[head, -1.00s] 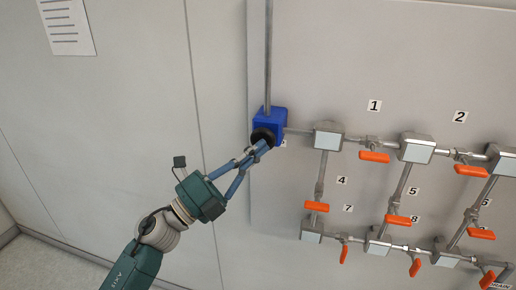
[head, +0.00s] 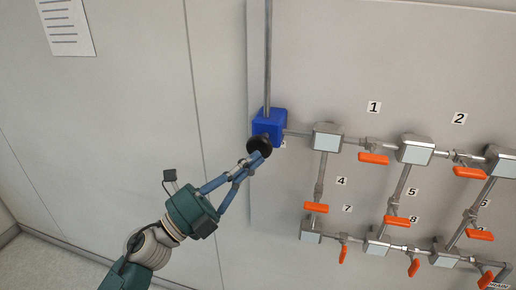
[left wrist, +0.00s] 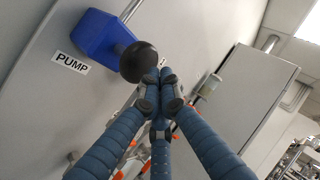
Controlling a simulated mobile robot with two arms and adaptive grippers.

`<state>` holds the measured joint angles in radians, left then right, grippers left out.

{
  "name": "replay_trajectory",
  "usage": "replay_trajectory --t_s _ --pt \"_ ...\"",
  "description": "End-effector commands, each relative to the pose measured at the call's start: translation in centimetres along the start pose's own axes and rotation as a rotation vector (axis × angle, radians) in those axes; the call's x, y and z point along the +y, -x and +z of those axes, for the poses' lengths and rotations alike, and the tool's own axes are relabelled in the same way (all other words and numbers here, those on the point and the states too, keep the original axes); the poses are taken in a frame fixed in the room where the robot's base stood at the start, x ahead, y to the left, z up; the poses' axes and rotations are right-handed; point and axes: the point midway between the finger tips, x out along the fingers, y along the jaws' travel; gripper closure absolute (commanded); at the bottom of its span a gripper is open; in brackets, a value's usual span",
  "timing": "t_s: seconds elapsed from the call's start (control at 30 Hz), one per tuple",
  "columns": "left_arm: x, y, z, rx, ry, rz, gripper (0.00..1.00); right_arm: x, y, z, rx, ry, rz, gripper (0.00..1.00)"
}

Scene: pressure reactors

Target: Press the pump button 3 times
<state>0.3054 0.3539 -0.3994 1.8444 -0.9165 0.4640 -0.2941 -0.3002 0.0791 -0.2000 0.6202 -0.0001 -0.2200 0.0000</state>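The pump button (head: 259,146) is a round black knob on the front of a blue box (head: 270,123) on the wall panel. It stands out from the box. In the left wrist view the black knob (left wrist: 138,62), the blue box (left wrist: 98,35) and the white PUMP label (left wrist: 71,62) show clearly. My left gripper (head: 257,156) has its blue fingers drawn together, with nothing between them. Its fingertips (left wrist: 160,77) are right at the knob's edge; I cannot tell whether they touch it. My right gripper is not in view.
A grey vertical pipe (head: 268,55) runs up from the blue box. To the right, pipes, metal blocks (head: 327,138) and orange valve handles (head: 373,159) with number labels cover the panel. The wall at left is bare except for a paper sheet (head: 65,27).

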Motion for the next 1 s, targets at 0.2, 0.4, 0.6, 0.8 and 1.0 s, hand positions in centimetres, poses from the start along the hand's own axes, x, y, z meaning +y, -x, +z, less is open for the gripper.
replay_trajectory --t_s 0.2,0.4,0.6,0.8,1.0 --pt "-0.1 0.1 -0.1 0.001 0.0 -0.001 1.0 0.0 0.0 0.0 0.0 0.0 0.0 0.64" --pt "-0.2 0.3 -0.2 0.001 0.0 0.0 1.0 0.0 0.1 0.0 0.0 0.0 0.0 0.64" --pt "-1.2 1.7 -1.2 0.002 0.001 0.001 1.0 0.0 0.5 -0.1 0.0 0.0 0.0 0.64" --pt "-2.2 3.0 -2.2 0.001 0.001 0.0 1.0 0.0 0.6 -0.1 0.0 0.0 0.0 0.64" --pt "-2.6 3.5 -2.6 0.001 0.0 -0.001 1.0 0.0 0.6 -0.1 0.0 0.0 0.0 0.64"
